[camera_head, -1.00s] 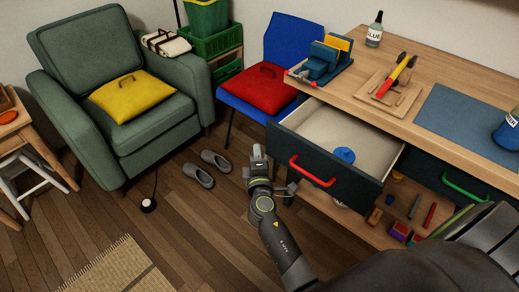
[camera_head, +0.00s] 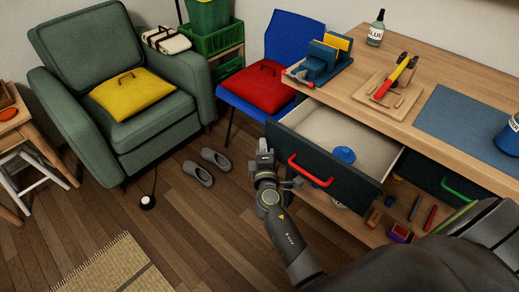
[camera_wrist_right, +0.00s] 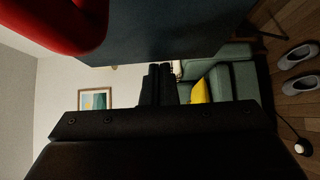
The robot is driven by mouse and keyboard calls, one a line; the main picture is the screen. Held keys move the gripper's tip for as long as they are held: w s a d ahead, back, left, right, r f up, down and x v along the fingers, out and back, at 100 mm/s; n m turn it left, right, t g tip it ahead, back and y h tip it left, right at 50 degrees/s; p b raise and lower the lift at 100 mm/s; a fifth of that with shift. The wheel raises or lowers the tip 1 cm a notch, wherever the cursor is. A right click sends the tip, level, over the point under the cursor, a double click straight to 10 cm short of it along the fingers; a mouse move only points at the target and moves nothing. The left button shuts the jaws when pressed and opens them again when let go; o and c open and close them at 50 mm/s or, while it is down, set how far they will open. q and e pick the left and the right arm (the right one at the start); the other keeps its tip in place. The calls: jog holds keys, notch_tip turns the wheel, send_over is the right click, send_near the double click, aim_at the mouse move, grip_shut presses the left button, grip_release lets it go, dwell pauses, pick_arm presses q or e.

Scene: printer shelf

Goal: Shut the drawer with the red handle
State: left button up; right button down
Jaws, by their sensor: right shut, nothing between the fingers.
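The drawer with the red handle (camera_head: 311,171) is pulled out from the wooden desk, its dark front (camera_head: 335,179) facing me. A blue round thing (camera_head: 344,155) lies inside it. My right gripper (camera_head: 265,149) is just left of the drawer's front, near its left end, shut and empty. In the right wrist view, the shut fingers (camera_wrist_right: 157,84) point past the dark drawer front (camera_wrist_right: 160,35), and the red handle (camera_wrist_right: 60,22) is close at the top left. I cannot tell whether the gripper touches the drawer. My left gripper is not in view.
A drawer with a green handle (camera_head: 463,191) sits at the right under the desk (camera_head: 395,122). Several small items lie on the shelf below. A blue chair (camera_head: 292,40) with a red cushion (camera_head: 258,88) stands behind my right gripper. Grey slippers (camera_head: 207,165) lie on the floor at left.

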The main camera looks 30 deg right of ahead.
aim_at(305, 108)
jog(key=w+d, duration=0.1)
jog(key=d, duration=0.3)
jog(key=w+d+b, duration=0.1)
jog(key=w+d, duration=0.1)
jog(key=d, duration=0.1)
jog(key=w+d, duration=0.1)
jog(key=d, duration=0.3)
jog(key=shift+w+d+b, duration=0.3)
jog(key=shift+w+d, duration=0.05)
jog(key=shift+w, duration=0.05)
jog(key=w+d, duration=0.1)
jog(key=d, duration=0.1)
jog(key=w+d+b, duration=0.1)
jog(key=d, duration=0.1)
jog(key=w+d+b, duration=0.1)
jog(key=d, duration=0.2)
jog(key=shift+d, duration=0.1)
jog(key=shift+w+d+b, duration=0.2)
jog(key=shift+d+b, duration=0.1)
jog(key=shift+d, duration=0.15)
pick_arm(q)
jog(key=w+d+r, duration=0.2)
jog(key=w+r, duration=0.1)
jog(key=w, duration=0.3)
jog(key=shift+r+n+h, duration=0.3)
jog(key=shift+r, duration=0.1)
pick_arm(e)
jog(key=shift+d+r, duration=0.1)
jog(key=shift+r, duration=0.15)
